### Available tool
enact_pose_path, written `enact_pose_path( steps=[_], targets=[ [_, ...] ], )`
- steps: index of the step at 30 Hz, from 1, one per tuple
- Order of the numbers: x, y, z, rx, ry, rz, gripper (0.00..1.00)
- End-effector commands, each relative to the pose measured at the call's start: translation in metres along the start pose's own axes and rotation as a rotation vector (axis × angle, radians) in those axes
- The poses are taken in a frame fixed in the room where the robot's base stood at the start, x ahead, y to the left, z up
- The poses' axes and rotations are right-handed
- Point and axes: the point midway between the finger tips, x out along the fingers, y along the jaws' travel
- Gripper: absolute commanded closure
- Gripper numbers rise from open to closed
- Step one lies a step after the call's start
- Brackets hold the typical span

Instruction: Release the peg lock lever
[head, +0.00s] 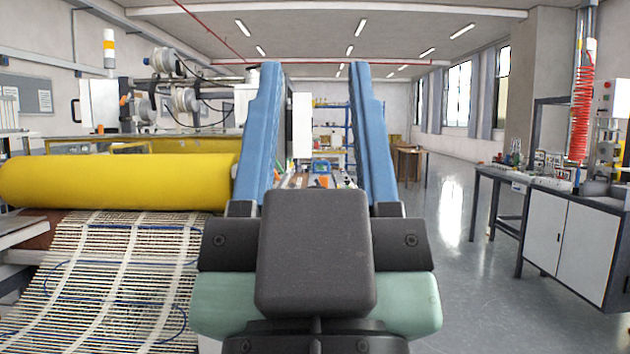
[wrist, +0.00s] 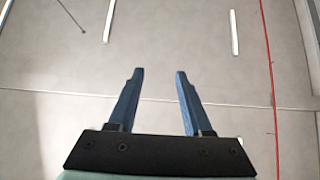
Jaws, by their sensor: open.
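My gripper (head: 315,68) stands upright in the middle of the head view, close to the camera, with its two blue fingers apart and nothing between them. In the wrist view my gripper (wrist: 159,73) is also open and empty, against the ceiling with its light strips. I cannot make out a peg lock lever in either view. A yellow roll (head: 110,181) lies across the left of the head view, with pale mesh (head: 110,275) sloping down in front of it.
Machinery with spools (head: 180,98) stands behind the roll. A white cabinet bench (head: 575,245) and a dark table (head: 500,190) with small items are at right. A brown table (head: 410,160) stands farther back. Grey floor (head: 455,250) between my gripper and the bench is clear.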

Motion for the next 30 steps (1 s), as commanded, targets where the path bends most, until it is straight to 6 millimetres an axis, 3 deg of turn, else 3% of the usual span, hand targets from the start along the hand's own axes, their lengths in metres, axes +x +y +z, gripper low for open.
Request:
enact_pose_path(
  steps=[1,8,14,24,30],
  targets=[
    [0.0,0.0,0.0,0.0,0.0,0.0,0.57],
    [0.014,0.0,-0.013,0.0,0.0,0.0,0.99],
    [0.051,0.0,-0.048,0.0,0.0,0.0,1.0],
    [0.135,0.0,-0.128,0.001,0.0,-0.001,1.0],
    [0.161,-0.001,-0.153,0.001,0.0,-0.002,1.0]
  ],
)
